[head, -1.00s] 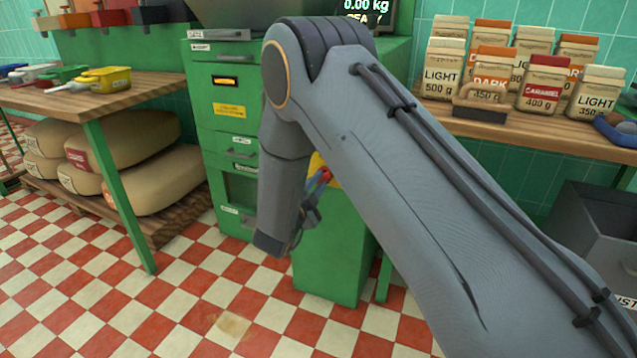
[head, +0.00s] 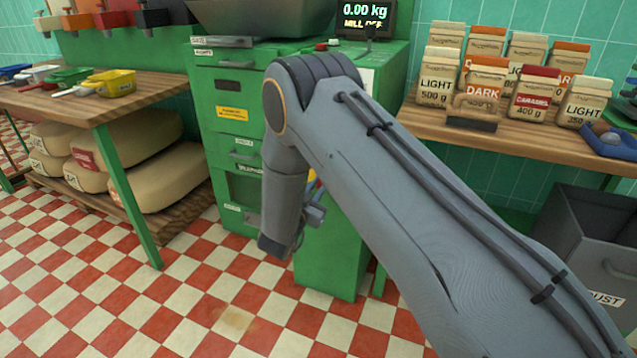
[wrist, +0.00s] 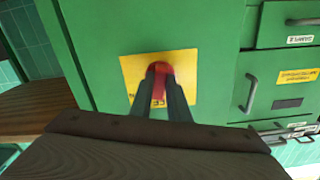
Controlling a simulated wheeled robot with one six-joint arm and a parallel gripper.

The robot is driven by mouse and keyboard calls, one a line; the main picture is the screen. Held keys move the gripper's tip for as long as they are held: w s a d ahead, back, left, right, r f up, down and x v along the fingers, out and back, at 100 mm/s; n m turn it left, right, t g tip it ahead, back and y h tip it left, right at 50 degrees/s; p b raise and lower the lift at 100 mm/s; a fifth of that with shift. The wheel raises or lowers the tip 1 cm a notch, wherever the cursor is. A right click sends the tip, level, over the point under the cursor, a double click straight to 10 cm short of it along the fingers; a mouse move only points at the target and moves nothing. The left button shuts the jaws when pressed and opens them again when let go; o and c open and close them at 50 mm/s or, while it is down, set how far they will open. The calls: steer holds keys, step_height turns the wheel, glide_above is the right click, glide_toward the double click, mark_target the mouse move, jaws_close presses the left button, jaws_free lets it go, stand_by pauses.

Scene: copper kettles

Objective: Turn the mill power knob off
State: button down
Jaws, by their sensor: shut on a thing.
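The mill is a green cabinet (head: 330,245) with drawers. Its red power knob (wrist: 158,72) sits on a yellow plate (wrist: 130,70) in the wrist view. My gripper (wrist: 161,92) is shut on the red knob, with one dark finger on each side of it. In the head view my arm hides the knob and most of the gripper; a bit of the yellow plate (head: 312,183) shows beside the arm. The display (head: 364,18) on top of the mill reads 0.00 kg and what looks like "MILL OFF". The lamp window (head: 234,87) on the front is dark.
A wooden shelf (head: 440,122) with several paper bags, marked LIGHT, DARK and CARAMEL, is at right. A grey bin (head: 600,240) stands below it. At left a wooden table (head: 150,92) holds coloured scoops, with sacks (head: 150,170) beneath. The checkered floor in front is clear.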

steer(key=shift+n+p, duration=0.5)
steer(key=shift+n, duration=0.8)
steer(key=c, duration=1.7)
jaws_free()
steer(key=shift+p+v, duration=0.5)
steer(key=shift+v, duration=3.45)
